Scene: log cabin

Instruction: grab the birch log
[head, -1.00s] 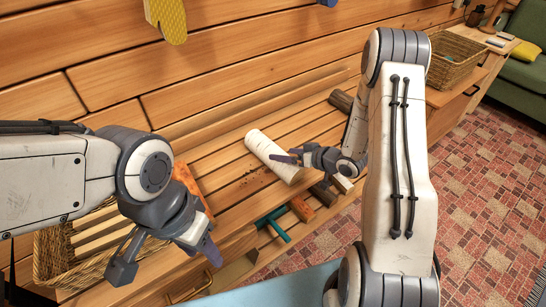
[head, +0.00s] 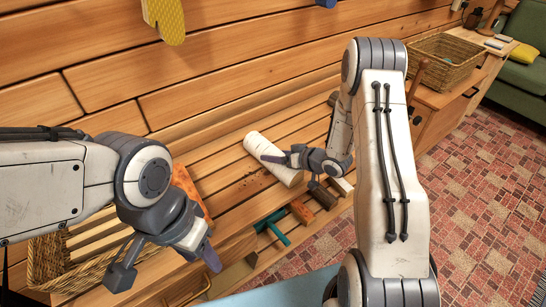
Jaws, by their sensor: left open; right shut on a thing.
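The birch log (head: 262,148) is a pale white cylinder lying slantwise on the slatted wooden bench in the head view. My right gripper (head: 296,172) is at the log's near right end. One finger lies across the log's top and the other is past its end on the near side. It is shut on the log, though the wrist hides part of the contact. My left gripper (head: 167,266) is open and empty over the bench's front left, well apart from the log.
A dark log (head: 323,197), a brown block (head: 301,211) and a teal hammer (head: 272,229) lie at the bench's front edge. A wicker basket (head: 45,262) is at left, partly behind my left arm. Another basket (head: 443,66) stands back right.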

